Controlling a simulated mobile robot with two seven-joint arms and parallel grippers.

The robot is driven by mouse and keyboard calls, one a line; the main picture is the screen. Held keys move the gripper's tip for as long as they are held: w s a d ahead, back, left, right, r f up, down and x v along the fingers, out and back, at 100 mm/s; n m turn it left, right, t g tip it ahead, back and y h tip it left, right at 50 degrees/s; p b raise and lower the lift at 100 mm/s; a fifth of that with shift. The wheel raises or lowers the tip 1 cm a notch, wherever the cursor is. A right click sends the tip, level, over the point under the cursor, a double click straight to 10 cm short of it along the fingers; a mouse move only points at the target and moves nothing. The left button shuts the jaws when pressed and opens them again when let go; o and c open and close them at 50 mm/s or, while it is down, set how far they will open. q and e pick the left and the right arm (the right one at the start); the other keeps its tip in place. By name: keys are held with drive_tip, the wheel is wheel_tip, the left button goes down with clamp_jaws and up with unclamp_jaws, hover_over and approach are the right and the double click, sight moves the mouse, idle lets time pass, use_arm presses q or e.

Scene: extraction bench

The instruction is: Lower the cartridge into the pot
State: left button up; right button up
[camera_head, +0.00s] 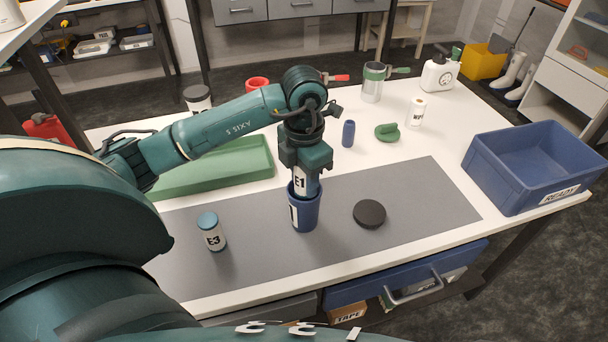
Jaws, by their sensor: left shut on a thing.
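My left gripper (305,164) points straight down and is shut on a cartridge (300,184) with a white "E1" label. The cartridge is upright, and its lower end is hidden behind or inside the rim of the blue pot (306,218). I cannot tell how deep it reaches or whether it touches the pot's bottom. The pot stands upright on the grey mat (425,195), with part of a white label on its left side. A round dark lid (369,214) lies on the mat just right of the pot. My right gripper is not in view.
A grey cartridge "E3" with a blue top (211,232) stands left on the mat. A green tray (225,168) lies behind it. A small blue cylinder (348,134) and a green handled piece (387,132) stand behind the mat. A blue "READY" crate (490,172) is at right.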

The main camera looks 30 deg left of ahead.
use_arm(q)
drive_tip(key=o, duration=1.1)
drive_tip(key=shift+c, duration=0.2)
wheel_tip(320, 180, up, 7)
drive_tip(key=p, duration=0.5)
